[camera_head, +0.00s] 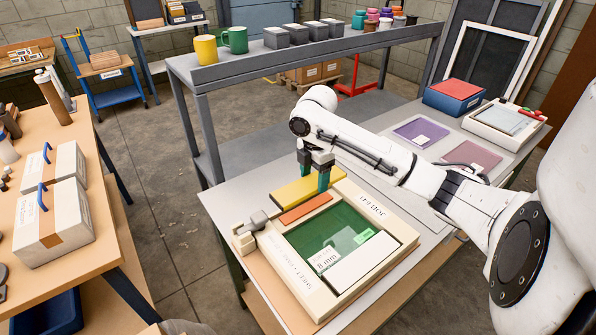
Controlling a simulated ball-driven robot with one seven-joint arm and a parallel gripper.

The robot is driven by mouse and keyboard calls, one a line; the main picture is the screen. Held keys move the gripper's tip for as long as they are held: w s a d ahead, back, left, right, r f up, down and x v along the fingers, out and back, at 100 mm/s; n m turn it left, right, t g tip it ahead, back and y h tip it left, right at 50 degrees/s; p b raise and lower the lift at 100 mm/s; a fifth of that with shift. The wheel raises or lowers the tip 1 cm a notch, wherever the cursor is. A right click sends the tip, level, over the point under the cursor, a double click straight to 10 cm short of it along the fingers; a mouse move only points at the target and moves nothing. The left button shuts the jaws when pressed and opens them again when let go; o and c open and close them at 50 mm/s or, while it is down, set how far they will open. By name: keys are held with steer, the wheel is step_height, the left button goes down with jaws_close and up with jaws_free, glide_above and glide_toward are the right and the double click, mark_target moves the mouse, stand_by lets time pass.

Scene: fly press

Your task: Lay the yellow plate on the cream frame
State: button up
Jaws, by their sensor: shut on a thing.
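The yellow plate (292,190) is a flat bar at the back left of the cream frame (398,228). My gripper (315,176), with green fingertips, is shut on the plate near its right part; the fingers hide a little of it. I cannot tell whether the plate touches the surface below. The cream frame lies flat on the grey table, with lettering on its rim. Inside it are a green panel (322,228) and a white block (355,264). An orange bar (306,209) lies along the frame's back left side, in front of the yellow plate.
A grey clamp-like piece (258,221) stands at the frame's left corner. Purple (421,132) and mauve (472,157) sheets lie farther back on the grey table. A raised grey shelf with mugs (235,40) runs behind. A wooden bench (110,215) stands at left.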

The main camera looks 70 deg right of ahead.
steer(key=b, duration=0.4)
glide_above(313, 207)
steer(key=shift+w+d+f, duration=0.1)
steer(key=shift+f, duration=2)
steer(key=shift+f+b, duration=0.65)
steer(key=shift+f, duration=0.9)
steer(key=shift+f, duration=0.45)
steer(key=o, duration=1.2)
steer(key=shift+r, duration=0.1)
step_height(313, 207, up, 11)
steer(key=shift+f, duration=0.15)
